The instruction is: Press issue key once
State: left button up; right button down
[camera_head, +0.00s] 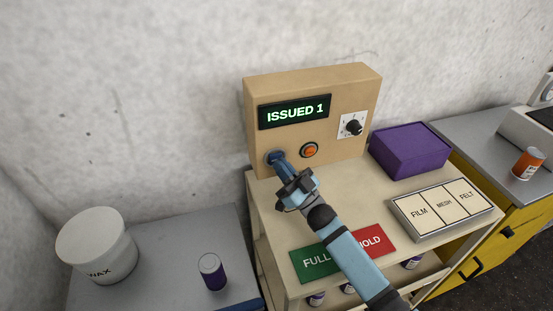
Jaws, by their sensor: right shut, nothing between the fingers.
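A tan dispenser box (350,92) stands on the cart against the wall. Its dark display (294,111) reads "ISSUED 1" in green letters. Below the display, a round orange button (309,150) is uncovered. My right gripper (280,163) is shut and empty, its tips at the lower left of the box's front face, left of the orange button. A dark blue part shows around the tips, and most of what lies behind them is hidden. I cannot tell whether the tips touch it. My left gripper is not in view.
A black knob (353,127) sits on the box's right side. On the cart are a purple box (410,149), a FILM/MESH/FELT tray (441,235), a green FULL card (313,264) and a red HOLD card (377,241).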

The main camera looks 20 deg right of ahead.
jog(key=shift+s, duration=0.2)
jog(key=s+p, duration=0.2)
jog(key=s, duration=0.3)
jog(key=shift+s+d, duration=0.1)
jog(key=shift+s, duration=0.3)
dwell(0.7)
